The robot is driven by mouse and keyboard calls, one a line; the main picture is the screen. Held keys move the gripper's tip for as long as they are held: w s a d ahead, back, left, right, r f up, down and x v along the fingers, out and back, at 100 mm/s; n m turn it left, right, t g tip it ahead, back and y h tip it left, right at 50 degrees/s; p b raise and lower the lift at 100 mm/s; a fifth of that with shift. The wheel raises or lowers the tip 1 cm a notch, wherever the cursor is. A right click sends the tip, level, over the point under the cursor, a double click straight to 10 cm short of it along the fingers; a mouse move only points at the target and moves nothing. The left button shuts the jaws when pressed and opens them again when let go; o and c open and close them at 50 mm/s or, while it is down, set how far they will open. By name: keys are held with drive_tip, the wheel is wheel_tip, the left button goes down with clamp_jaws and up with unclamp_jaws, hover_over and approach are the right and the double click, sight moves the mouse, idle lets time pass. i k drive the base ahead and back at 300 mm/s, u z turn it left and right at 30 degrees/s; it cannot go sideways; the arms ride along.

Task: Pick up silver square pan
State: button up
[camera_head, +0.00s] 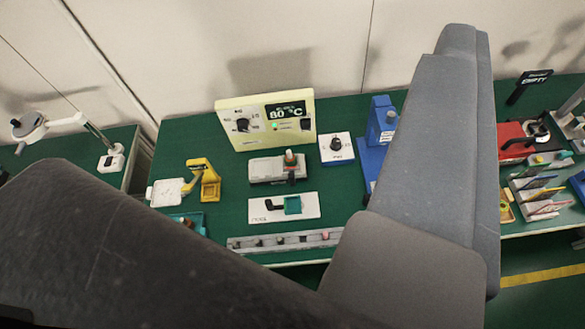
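A pale, whitish-silver square plate (165,192) lies at the left end of the middle green table, beside a yellow bracket-like piece (203,180). It looks like the silver square pan, though its material is hard to tell. My gripper (257,98) shows as two large grey fingers in the foreground, spread wide apart, with nothing visible between them. The left finger is dark and covers the lower left; the right one rises at the right. The plate is beyond the left finger and appears clear of it.
A cream control box (266,119) reading 80 °C stands at the table's back. In front are a grey device (277,169), a white knob box (337,149), a white plate with a teal square (283,207) and a grey rail (284,241). A blue stand (381,122) is partly hidden by the right finger.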

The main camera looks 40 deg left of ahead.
sight(291, 174)
drive_tip(key=z, duration=2.25)
drive_tip(key=k, duration=1.4)
drive_tip(key=u, duration=1.75)
drive_tip(key=i, duration=1.05)
